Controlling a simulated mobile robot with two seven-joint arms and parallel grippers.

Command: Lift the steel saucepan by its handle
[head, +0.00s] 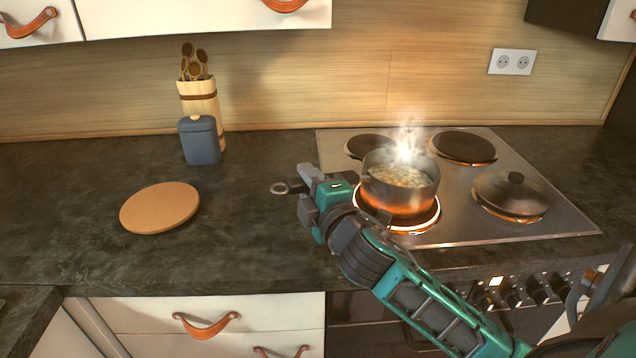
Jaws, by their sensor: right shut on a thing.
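The steel saucepan (402,194) is upright at the front left burner of the hob, with pale bubbling food inside and steam rising. Its underside is lit orange by the glowing burner (410,229). I cannot tell whether its base touches the burner. Its handle points left and ends in a ring (279,188). My right gripper (302,188) is shut on the handle close to that ring. The gripper and wrist hide most of the handle. My left gripper is not in view.
Two dark plates (463,146) are at the back of the hob. A round cork mat (160,207), a blue-grey canister (200,140) and a utensil holder (203,102) stand left. The counter around the mat is clear.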

